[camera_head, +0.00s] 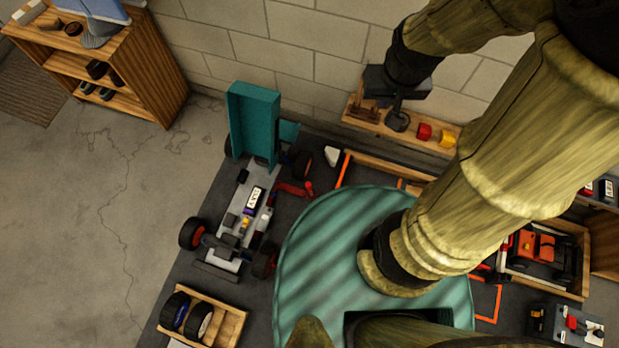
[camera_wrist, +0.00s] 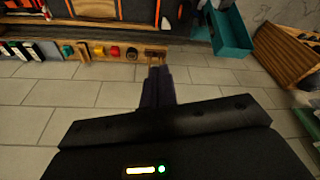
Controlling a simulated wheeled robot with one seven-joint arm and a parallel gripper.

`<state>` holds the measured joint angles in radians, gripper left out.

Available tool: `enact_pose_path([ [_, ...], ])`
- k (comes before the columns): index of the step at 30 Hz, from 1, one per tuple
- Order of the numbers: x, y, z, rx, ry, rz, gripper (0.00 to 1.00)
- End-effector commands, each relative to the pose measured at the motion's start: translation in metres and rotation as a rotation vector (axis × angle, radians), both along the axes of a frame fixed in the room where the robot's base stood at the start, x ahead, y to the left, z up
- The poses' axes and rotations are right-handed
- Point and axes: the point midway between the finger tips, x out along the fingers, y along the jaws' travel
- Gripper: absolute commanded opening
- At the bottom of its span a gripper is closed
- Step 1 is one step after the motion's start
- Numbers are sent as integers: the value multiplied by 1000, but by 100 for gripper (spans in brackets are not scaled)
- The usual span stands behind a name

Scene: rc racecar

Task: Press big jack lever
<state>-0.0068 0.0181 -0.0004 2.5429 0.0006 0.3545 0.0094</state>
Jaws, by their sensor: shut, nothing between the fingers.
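A grey and white RC car (camera_head: 240,220) with black and red wheels sits on the dark mat. A red lever-like part (camera_head: 292,189) with a rounded red end sticks out at its right side; it may be the jack lever, but the jack itself is hard to make out. My gripper (camera_head: 398,122) is shut and empty, up and to the right of the red part and apart from it. Its fingers also show in the wrist view (camera_wrist: 158,75), against the block wall. I cannot make out the car or the lever in the wrist view.
A teal open box (camera_head: 253,122) stands at the car's far end. A wooden tray with wheels (camera_head: 238,322) lies near its front. A wooden rack (camera_head: 436,135) with red and yellow pieces is by the wall near my gripper. Bare floor lies left of the mat.

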Motion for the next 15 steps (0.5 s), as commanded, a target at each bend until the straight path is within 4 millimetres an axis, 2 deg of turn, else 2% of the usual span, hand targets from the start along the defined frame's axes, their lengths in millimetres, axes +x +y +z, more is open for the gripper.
enact_pose_path([
  [1,4,2,-18,1,8,-1,0],
  [5,20,10,-55,8,26,-6,0],
  [15,67,31,-169,20,89,-42,0],
])
